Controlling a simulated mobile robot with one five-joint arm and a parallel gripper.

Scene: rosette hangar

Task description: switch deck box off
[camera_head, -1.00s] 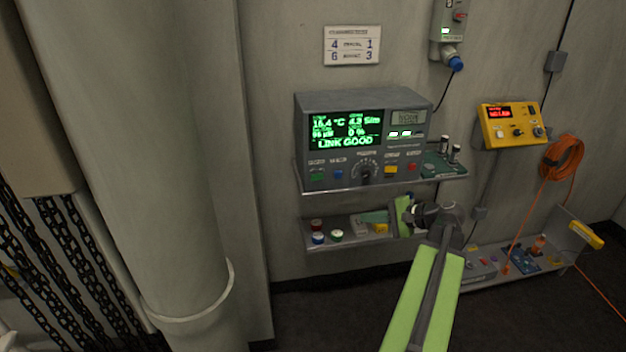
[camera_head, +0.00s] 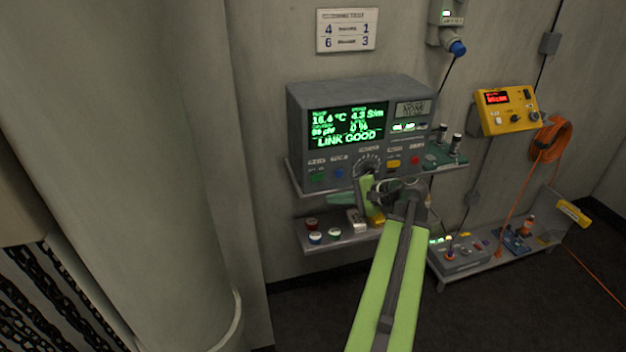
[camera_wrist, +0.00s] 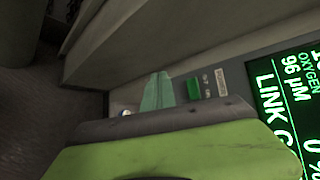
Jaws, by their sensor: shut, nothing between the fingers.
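The deck box appears to be the grey instrument box (camera_head: 297,120) on the upper shelf; I cannot read its name. Its screen (camera_head: 345,122) is lit green and reads LINK GOOD. A small green switch (camera_head: 317,178) sits at the lower left of its front. In the wrist view this switch (camera_wrist: 196,88) is lit green, with small labels beside it. My gripper (camera_head: 330,199) is shut and empty, just below and right of the switch, pointing left. Its teal tip (camera_wrist: 157,92) shows close to the switch in the wrist view; I cannot tell whether they touch.
A lower shelf (camera_head: 310,246) with coloured caps lies below my gripper. A blue knob (camera_head: 339,173) and a dial sit right of the switch. A yellow box (camera_head: 508,111) and orange cable (camera_head: 550,138) hang at the right. A thick column (camera_head: 130,150) fills the left.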

